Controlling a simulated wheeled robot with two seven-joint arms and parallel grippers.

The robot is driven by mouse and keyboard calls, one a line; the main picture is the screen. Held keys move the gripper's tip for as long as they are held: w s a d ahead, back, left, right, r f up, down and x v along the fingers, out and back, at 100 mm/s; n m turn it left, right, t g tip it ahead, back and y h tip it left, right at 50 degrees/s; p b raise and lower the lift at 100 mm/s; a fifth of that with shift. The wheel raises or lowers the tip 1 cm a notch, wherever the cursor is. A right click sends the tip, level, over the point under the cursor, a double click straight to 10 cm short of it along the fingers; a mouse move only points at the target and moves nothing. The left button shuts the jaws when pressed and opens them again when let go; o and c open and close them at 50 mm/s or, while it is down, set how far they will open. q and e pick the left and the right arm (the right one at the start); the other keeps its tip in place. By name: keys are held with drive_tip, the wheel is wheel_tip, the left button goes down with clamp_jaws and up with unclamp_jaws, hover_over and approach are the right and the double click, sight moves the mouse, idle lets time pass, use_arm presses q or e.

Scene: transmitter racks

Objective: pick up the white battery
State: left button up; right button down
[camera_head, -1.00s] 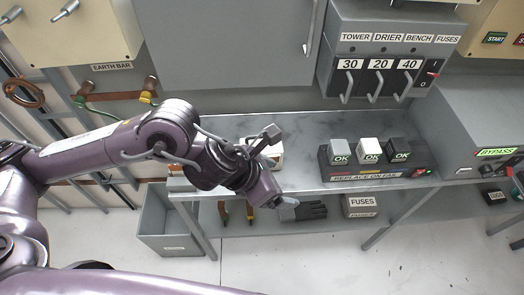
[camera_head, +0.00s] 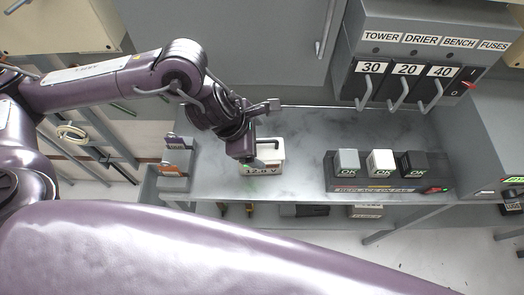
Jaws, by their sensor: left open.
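The white battery (camera_head: 381,162) stands upright in the charging rack (camera_head: 345,186) on the grey bench, between a grey battery (camera_head: 347,162) and a black battery (camera_head: 414,164). Each has an OK label on its front. My left gripper (camera_head: 262,131) is open and empty, well to the left of the batteries. Its fingers are spread above and beside a white meter (camera_head: 268,156) reading about 12.0 V, and they partly hide it. I cannot tell whether a finger touches the meter. My right gripper is out of view.
A grey and orange device (camera_head: 175,160) stands at the bench's left end. A grey fuse panel (camera_head: 420,55) with three levers hangs above the batteries. A grey cabinet (camera_head: 484,130) closes off the right. The bench top (camera_head: 305,150) between meter and rack is clear.

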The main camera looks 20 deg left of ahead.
sight(266, 148)
use_arm(q)
drive_tip(key=x, duration=0.2)
drive_tip(key=p+x, duration=0.1)
drive_tip(key=shift+a+f, duration=0.15)
drive_tip(key=shift+f, duration=0.3)
drive_tip(key=shift+w+f, duration=0.35)
drive_tip(key=shift+f, duration=0.35)
drive_tip(key=c, duration=1)
clamp_jaws()
drive_tip(key=shift+w+r, duration=0.1)
drive_tip(key=shift+r, duration=0.05)
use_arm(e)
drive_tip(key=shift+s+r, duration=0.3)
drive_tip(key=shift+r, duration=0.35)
